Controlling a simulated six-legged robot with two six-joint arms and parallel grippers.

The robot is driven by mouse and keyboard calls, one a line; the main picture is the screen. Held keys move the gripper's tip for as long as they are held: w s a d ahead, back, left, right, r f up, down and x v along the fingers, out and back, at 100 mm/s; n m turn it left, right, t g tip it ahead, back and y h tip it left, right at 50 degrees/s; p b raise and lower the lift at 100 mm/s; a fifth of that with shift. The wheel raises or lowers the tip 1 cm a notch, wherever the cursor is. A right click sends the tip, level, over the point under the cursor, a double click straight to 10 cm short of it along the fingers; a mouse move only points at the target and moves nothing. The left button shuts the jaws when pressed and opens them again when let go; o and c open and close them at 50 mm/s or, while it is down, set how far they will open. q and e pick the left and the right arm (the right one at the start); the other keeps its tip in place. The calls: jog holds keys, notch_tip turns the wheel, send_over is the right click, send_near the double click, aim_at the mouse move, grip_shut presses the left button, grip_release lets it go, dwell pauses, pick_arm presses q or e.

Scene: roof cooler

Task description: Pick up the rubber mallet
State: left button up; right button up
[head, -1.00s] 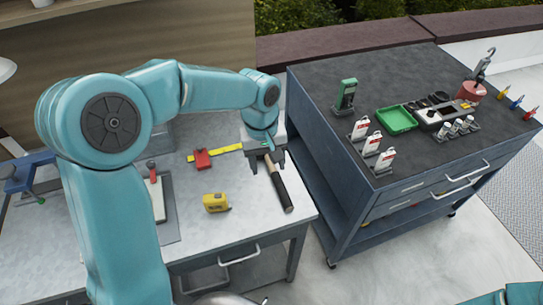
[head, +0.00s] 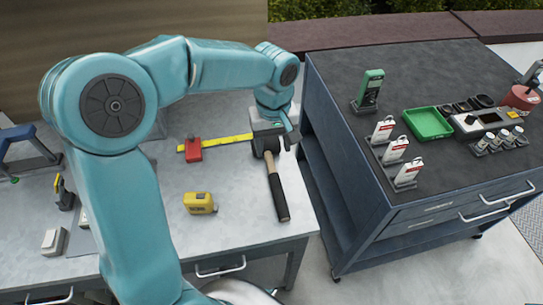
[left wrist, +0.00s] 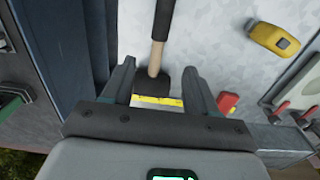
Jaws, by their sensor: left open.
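The rubber mallet (head: 281,198) lies on the grey workbench, its black-gripped handle toward the front edge and its wooden neck toward the back. Its dark head is largely hidden by my left gripper (head: 272,146) in the head view. In the left wrist view, the black mallet head (left wrist: 152,86) and the wooden neck show between the two spread fingers of my left gripper (left wrist: 158,72). The jaws are open, with a gap visible on each side of the neck. My right gripper is not in view.
A yellow tape measure (head: 200,203) lies left of the mallet. A dark tool cart (head: 345,215) stands close on the right, with a green tray (head: 428,124) on top. The bench front is mostly clear.

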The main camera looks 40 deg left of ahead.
pick_arm(q)
send_over(274, 175)
jog(key=f, duration=0.5)
jog(key=shift+w+a+f, duration=0.1)
jog(key=shift+a+f, duration=0.2)
jog(key=shift+a, duration=0.1)
jog(key=shift+s+d+f, duration=0.2)
jog(key=shift+f, duration=0.2)
jog(key=f, duration=0.5)
jog(key=shift+d+p, duration=0.25)
jog(key=shift+p, duration=0.05)
grip_shut()
